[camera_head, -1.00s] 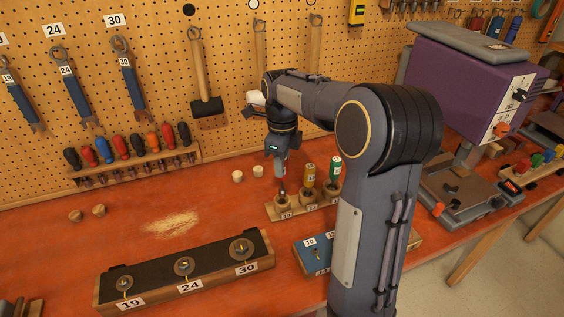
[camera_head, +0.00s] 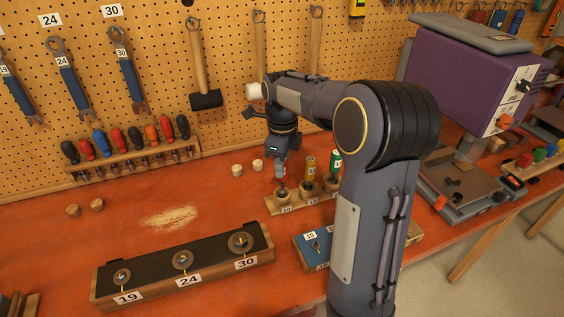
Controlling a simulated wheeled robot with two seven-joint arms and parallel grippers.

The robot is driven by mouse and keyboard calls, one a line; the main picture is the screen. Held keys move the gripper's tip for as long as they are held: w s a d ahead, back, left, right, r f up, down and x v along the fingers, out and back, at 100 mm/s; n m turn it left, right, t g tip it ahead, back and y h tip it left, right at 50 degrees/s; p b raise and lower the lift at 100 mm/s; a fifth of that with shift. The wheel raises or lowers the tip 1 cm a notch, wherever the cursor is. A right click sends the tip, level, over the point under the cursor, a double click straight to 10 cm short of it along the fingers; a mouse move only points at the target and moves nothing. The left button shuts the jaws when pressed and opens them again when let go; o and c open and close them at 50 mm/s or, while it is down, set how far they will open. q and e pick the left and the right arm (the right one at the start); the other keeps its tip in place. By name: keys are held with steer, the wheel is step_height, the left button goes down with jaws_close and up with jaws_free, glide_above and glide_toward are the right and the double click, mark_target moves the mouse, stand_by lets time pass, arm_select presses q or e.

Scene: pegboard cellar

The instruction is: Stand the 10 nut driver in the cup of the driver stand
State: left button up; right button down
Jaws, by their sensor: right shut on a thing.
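The driver stand (camera_head: 271,207) is a wooden block with a row of round cups on the workbench. My right gripper (camera_head: 280,176) points down over the leftmost cup (camera_head: 283,195). It is shut on the 10 nut driver (camera_head: 281,187), whose handle is mostly hidden by the jaws. The driver looks about upright, its lower end at the cup's mouth; how deep it sits is hard to tell. My left gripper is not in view.
A blue-topped block (camera_head: 306,241) lies in front of the stand, partly behind my right arm. A long tray (camera_head: 190,285) with numbered round parts is at front left. Screwdrivers hang in a rack (camera_head: 110,170) at the wall.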

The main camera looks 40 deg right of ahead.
steer(key=shift+f, duration=0.1)
steer(key=shift+f+b, duration=0.65)
steer(key=shift+f, duration=0.4)
steer(key=c, duration=1)
jaws_free()
steer(key=shift+r, duration=0.1)
step_height(320, 180, up, 10)
steer(key=p, duration=1)
